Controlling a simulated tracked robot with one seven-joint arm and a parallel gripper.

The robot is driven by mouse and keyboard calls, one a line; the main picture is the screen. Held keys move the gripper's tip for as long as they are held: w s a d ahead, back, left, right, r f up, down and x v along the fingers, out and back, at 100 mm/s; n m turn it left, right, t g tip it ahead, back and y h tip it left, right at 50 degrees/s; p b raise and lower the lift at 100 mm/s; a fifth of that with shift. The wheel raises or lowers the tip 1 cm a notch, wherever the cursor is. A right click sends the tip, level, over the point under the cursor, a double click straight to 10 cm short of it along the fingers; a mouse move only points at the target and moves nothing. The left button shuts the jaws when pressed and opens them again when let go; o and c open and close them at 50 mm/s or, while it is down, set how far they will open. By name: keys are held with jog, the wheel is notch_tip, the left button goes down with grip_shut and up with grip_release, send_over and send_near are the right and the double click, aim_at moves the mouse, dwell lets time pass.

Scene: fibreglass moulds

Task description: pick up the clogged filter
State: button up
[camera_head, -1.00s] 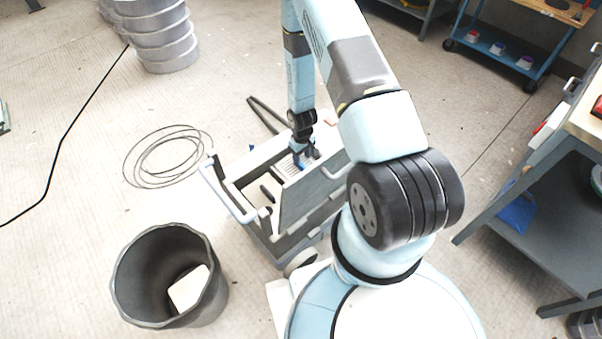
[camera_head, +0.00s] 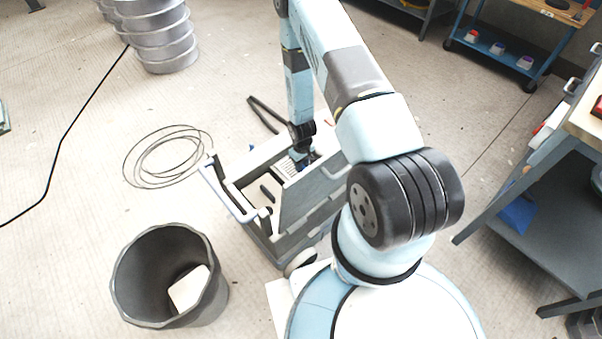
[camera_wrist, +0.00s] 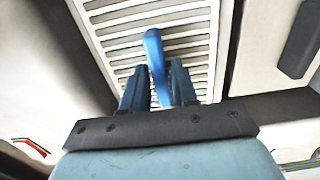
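A pale slatted panel (camera_wrist: 150,25), which looks like the filter, sits in the top of the grey cart unit. In the head view a small part of its slats (camera_head: 284,168) shows beside my gripper (camera_head: 303,160). A blue upright tab or handle (camera_wrist: 155,58) stands out from the slats in the wrist view. My gripper (camera_wrist: 160,88) is close over the panel, with one dark blue finger on each side of the blue tab. The fingers look apart, with narrow gaps to the tab. How dirty the slats are cannot be told.
The cart (camera_head: 240,208) has an open tray on its left side. A grey bin (camera_head: 130,285) with a pale block inside stands in front. A coiled wire (camera_head: 130,165) lies on the floor. A workbench (camera_head: 560,220) stands at the right.

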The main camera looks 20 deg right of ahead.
grip_shut()
dwell(1.0)
